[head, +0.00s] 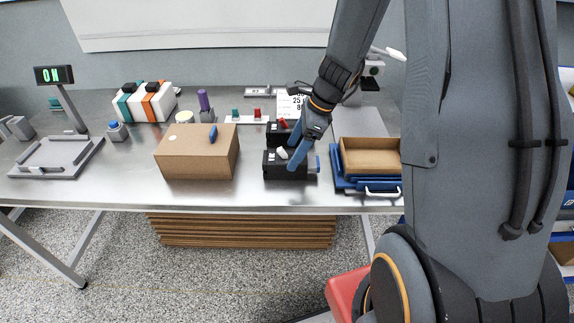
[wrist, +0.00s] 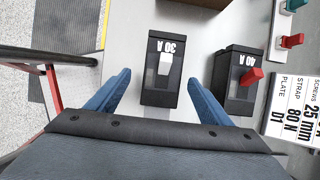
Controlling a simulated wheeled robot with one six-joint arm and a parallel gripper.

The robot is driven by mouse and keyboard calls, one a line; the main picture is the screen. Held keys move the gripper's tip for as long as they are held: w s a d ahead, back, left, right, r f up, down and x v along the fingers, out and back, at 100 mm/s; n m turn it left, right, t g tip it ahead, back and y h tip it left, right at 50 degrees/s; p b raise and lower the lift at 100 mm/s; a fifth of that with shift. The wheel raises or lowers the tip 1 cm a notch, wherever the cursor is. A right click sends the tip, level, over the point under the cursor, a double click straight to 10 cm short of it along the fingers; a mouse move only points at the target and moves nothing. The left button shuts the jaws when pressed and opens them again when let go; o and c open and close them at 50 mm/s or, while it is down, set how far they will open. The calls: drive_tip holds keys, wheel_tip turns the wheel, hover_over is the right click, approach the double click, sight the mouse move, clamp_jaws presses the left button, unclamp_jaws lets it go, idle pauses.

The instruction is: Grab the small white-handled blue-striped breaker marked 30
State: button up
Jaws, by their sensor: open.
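In the wrist view, the breaker marked 30 A (wrist: 162,85) is a black block with a white handle (wrist: 165,64). No blue stripe on it can be made out. In the head view it is the nearer black block (head: 280,168), partly hidden by my gripper. My gripper (wrist: 158,82) is open, its blue fingers on either side of the breaker in the wrist view, with a visible gap at each side. In the head view my gripper (head: 304,163) is low over the breaker. I cannot tell how far the fingertips reach down beside it.
A breaker marked 40 A with a red handle (wrist: 238,83) stands to the right in the wrist view. A printed card (wrist: 296,106) lies beyond it. In the head view, a cardboard box (head: 185,160) stands left and a blue tray with a brown box (head: 370,155) right.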

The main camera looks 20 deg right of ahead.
sight(289, 157)
drive_tip(key=shift+p+x, duration=0.65)
drive_tip(key=shift+x, duration=2.3)
drive_tip(key=shift+w+d, duration=0.15)
drive_tip(key=shift+w, duration=0.05)
drive_tip(key=c, duration=1.4)
drive_tip(key=shift+c, duration=0.8)
drive_tip(key=shift+r, duration=0.1)
